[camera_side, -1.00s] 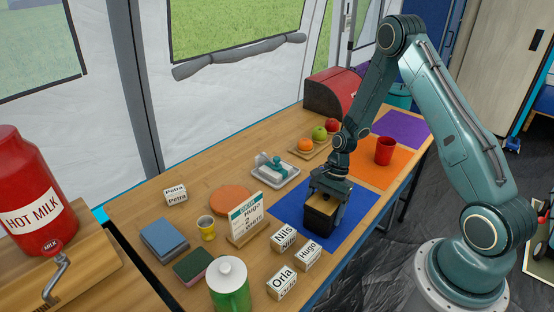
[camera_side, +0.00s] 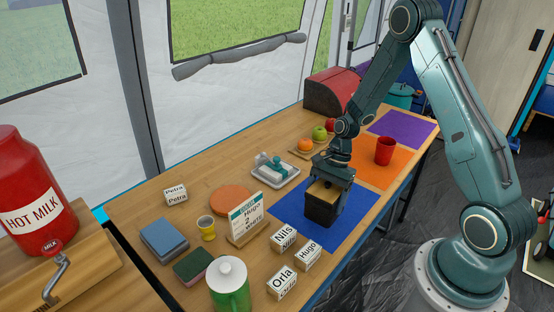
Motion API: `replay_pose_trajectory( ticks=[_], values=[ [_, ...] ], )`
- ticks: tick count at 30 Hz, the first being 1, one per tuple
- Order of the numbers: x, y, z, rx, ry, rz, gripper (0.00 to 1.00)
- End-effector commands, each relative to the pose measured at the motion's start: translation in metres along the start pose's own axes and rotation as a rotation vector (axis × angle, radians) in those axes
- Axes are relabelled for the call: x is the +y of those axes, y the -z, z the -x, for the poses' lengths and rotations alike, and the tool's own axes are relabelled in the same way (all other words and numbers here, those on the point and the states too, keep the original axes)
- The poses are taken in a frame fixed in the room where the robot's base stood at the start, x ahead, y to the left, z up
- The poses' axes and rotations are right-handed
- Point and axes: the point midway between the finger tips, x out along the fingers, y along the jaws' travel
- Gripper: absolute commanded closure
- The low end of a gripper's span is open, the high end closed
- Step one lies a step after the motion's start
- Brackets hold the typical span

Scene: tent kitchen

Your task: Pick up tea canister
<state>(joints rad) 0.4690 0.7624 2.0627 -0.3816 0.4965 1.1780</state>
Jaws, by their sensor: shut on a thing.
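The tea canister (camera_side: 320,210) is a dark, boxy tin with a tan top, over the blue mat (camera_side: 348,233). My gripper (camera_side: 326,190) points down over it and is shut on its upper part. The canister looks upright. I cannot tell whether its base touches the mat.
A red cup (camera_side: 384,151) stands on the orange mat behind, to the right. A card stand (camera_side: 246,220) is left of the blue mat. Name blocks (camera_side: 283,238) lie in front, with a green-and-white canister (camera_side: 229,285) further left. A tray (camera_side: 276,176) and fruit board (camera_side: 307,150) lie behind.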

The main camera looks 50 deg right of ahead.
Motion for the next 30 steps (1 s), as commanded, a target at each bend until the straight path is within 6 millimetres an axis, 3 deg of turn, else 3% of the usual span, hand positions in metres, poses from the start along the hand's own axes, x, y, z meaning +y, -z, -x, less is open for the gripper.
replay_pose_trajectory(
  ticks=[18,24,30],
  values=[
    [-0.001,-0.045,0.110,0.003,0.005,0.003,0.50],
    [-0.001,-0.055,0.133,0.001,0.003,0.001,0.50],
    [0.000,-0.059,0.143,0.001,0.001,0.000,0.50]
  ],
)
